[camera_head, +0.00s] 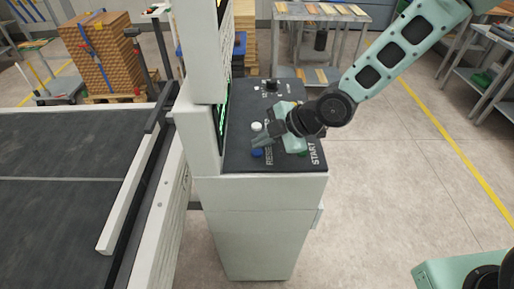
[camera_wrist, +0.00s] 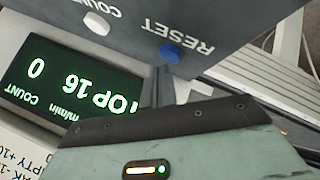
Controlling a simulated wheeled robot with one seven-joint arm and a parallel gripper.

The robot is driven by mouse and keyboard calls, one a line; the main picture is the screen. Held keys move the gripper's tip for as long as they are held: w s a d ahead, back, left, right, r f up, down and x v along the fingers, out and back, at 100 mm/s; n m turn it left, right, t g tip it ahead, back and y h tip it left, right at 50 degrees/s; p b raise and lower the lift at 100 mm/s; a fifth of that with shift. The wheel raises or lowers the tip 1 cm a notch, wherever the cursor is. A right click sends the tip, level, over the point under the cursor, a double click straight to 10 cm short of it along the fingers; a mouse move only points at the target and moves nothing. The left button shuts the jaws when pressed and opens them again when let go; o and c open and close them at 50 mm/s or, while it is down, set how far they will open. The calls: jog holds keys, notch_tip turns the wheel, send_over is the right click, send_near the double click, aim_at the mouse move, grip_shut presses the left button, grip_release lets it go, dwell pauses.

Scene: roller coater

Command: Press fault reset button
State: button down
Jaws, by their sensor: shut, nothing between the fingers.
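The blue button (camera_head: 257,153) sits at the front left of the dark sloped panel, beside the word RESET. My gripper (camera_head: 260,142) is shut and empty, low over the panel just behind the blue button. In the wrist view the closed fingertips (camera_wrist: 163,72) point at the panel, close to the blue button's edge. I cannot tell whether they touch it. The button does not look clearly pressed in.
A white button (camera_head: 256,127) sits behind the blue one, marked COUNT in the wrist view. A green button (camera_head: 303,154) by START is partly behind my gripper. A lit screen (camera_wrist: 70,85) shows green text at the panel's left. A dark conveyor belt (camera_head: 60,215) lies left.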

aim_at(262, 152)
jog(key=shift+r, duration=0.3)
notch_tip(262, 152, up, 5)
jog(key=p, duration=0.4)
dwell(1.0)
jog(key=shift+s+d+f, duration=0.1)
jog(key=shift+s+f, duration=0.15)
jog(key=shift+s, duration=0.05)
jog(key=s+d+m+g+h+b, duration=0.1)
jog(key=s+d+m+h+b, duration=0.1)
jog(key=s+m, duration=0.3)
jog(key=s+d+m+g+h+b, duration=0.1)
jog(key=s+d+m+h+b, duration=0.2)
jog(key=s, duration=0.7)
jog(key=s+d+r+m+g+h+b, duration=0.1)
jog(key=s+d+m+h+b, duration=0.2)
jog(key=s+d+m+b, duration=0.2)
jog(key=s+m, duration=0.2)
jog(key=s, duration=0.1)
jog(key=shift+s+d, duration=0.2)
jog(key=shift+d, duration=0.05)
